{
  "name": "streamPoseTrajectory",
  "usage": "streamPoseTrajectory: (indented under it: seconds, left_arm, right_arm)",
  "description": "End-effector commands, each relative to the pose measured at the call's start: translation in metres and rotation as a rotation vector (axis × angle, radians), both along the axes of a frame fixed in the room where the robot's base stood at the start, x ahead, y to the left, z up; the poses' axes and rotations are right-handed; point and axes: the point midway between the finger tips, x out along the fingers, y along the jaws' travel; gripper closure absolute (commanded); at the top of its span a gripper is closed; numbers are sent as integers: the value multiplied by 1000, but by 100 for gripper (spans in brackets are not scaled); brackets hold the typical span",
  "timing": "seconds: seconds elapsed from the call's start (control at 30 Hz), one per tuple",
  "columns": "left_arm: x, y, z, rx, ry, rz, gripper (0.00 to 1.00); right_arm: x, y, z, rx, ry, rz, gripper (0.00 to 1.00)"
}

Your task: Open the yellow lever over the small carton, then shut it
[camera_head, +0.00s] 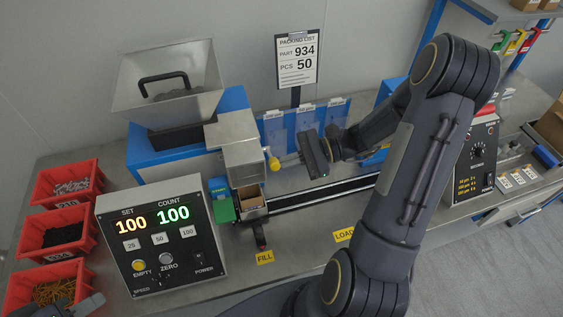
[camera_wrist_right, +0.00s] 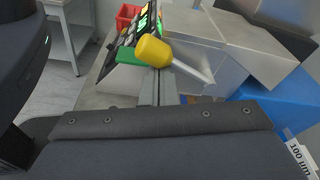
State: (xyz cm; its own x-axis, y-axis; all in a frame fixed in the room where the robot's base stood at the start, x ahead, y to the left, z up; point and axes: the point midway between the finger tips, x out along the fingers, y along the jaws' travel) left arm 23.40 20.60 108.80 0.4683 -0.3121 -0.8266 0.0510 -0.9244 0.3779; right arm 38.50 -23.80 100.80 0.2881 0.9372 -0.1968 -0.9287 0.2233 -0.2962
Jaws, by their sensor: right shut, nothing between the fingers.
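The yellow lever's knob (camera_head: 273,162) sticks out at the right of the grey metal chute (camera_head: 243,160); in the right wrist view the knob (camera_wrist_right: 154,52) shows large, with its pale stem running down to the right. The small carton (camera_head: 251,202) stands upright below the chute's outlet. My right gripper (camera_head: 284,159) is shut and empty, its fingertips close to the knob; in the right wrist view the fingers (camera_wrist_right: 158,82) point at the knob, and contact cannot be told. My left gripper (camera_head: 84,306) is partly in view at the bottom left, its jaws unclear.
A control box (camera_head: 162,240) reads SET 100 and COUNT 100. Red bins (camera_head: 55,232) stand along the left. A green block (camera_head: 221,205) is left of the carton. My right arm hides the table's middle right.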

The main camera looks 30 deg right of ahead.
Motion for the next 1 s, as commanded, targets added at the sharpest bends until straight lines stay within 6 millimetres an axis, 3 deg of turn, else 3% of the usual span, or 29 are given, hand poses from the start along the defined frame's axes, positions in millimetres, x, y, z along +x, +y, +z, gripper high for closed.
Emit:
streamPoseTrajectory:
  seconds: [0.33, 0.6, 0.63, 0.8, 1.0]
  left_arm:
    - [0, 0, -4, 0, 0, 0, 64]
    - [0, 0, -44, 0, 0, 0, 64]
    - [0, 0, -38, 0, 1, 0, 64]
    - [0, 0, -43, 0, 0, 0, 64]
    - [0, 0, -48, 0, 0, 0, 64]
  right_arm:
    - [0, 1, -4, 0, -1, 1, 100]
    - [7, 3, -51, 1, -1, 7, 100]
    - [5, -8, -41, -3, -5, 0, 100]
    - [-7, -46, -31, -4, -2, 0, 100]
    - [-16, -78, -23, -2, -1, 3, 100]
